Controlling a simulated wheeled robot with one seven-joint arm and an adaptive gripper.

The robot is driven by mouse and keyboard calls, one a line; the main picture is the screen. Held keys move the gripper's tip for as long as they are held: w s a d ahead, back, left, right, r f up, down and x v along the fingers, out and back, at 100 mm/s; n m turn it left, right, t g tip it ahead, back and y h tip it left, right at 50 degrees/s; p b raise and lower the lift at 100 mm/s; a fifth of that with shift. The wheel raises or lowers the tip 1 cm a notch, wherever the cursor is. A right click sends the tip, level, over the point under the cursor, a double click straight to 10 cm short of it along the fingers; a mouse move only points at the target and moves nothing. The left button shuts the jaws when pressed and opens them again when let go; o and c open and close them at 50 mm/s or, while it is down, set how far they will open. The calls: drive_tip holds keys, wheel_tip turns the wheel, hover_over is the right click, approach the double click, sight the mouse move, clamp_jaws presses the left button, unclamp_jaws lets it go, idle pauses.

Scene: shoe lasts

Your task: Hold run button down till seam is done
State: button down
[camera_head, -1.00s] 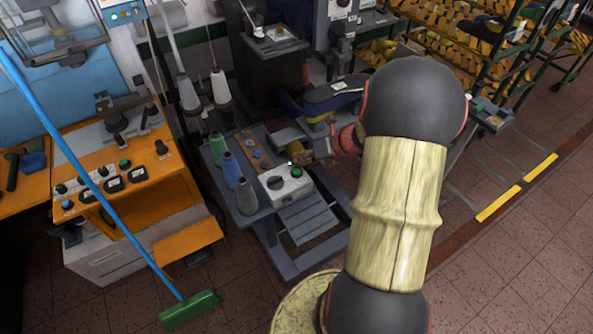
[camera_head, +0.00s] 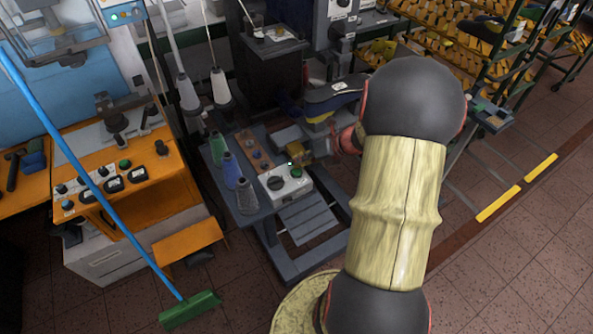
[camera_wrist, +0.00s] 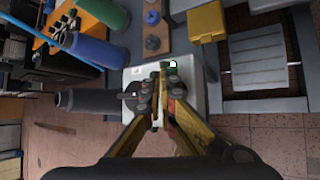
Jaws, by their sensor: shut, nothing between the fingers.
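A white control box (camera_head: 287,186) sits on a small grey-blue table in the head view, with a green button (camera_head: 296,173), a black knob (camera_head: 275,183) and a small lit green lamp (camera_head: 290,163). My gripper (camera_head: 318,148) is just behind and right of the box there, partly hidden by my arm. In the wrist view my gripper (camera_wrist: 162,75) is shut and empty, its fingertips over the white box (camera_wrist: 135,80) beside the green button (camera_wrist: 168,68). The fingers partly cover the box. I cannot tell whether they touch the button. A dark-soled shoe (camera_head: 331,97) stands behind my gripper.
An orange bench (camera_head: 135,185) and a broom (camera_head: 190,310) are at left.

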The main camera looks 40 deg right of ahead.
drive_tip(key=shift+f, duration=0.25)
drive_tip(key=shift+f, duration=0.55)
idle(0.7)
idle(2.0)
drive_tip(key=shift+r+p, duration=0.9)
drive_tip(key=shift+r, duration=0.15)
wheel_tip(320, 180, up, 5)
drive_tip(key=p, duration=0.5)
